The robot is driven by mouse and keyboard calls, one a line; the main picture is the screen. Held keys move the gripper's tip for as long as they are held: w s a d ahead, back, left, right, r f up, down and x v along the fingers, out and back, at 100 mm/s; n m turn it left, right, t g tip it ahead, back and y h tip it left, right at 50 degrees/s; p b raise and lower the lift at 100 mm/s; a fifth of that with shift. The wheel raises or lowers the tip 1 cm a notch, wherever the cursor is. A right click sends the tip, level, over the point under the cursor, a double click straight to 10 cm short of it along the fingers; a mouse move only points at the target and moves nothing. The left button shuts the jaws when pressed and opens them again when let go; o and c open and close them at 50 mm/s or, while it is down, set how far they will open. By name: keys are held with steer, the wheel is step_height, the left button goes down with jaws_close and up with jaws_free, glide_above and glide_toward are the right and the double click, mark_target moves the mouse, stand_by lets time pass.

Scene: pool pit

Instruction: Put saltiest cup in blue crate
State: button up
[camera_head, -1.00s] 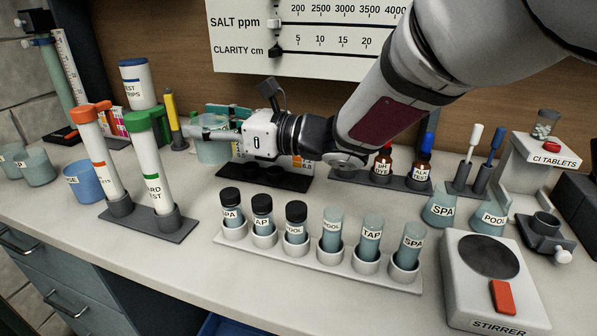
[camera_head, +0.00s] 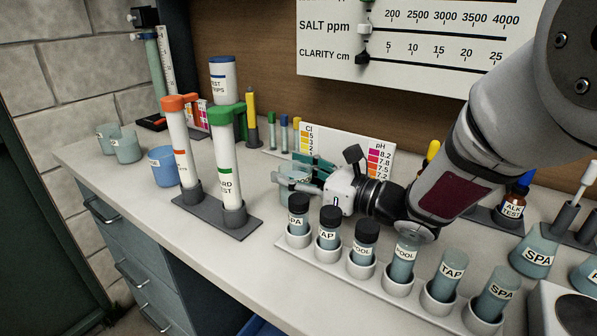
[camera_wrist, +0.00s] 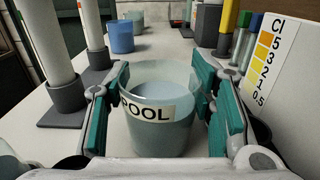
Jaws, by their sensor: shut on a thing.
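My gripper (camera_head: 297,180) is shut on a translucent pale cup labelled POOL. In the wrist view the cup (camera_wrist: 160,128) stands upright between the teal finger pads (camera_wrist: 219,120), with a pad on either side. In the head view the fingers and dark-capped vials partly hide the cup (camera_head: 287,194). I cannot tell whether its base touches the counter. A blue cup (camera_head: 164,166) and two grey-green cups (camera_head: 125,146) (camera_head: 107,136) stand at the counter's far left. Only a blue edge, likely the blue crate (camera_head: 256,327), shows at the bottom of the head view.
Orange-topped (camera_head: 178,145) and green-topped (camera_head: 228,165) tubes stand left of my gripper. A vial rack (camera_head: 325,266) lies in front of it. SPA flask (camera_head: 535,250) stands right. The wall board (camera_head: 410,40) has SALT and CLARITY scales. Bare counter (camera_head: 200,255) lies front left.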

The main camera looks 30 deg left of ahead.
stand_by(0.3)
steer(key=o, duration=1.3)
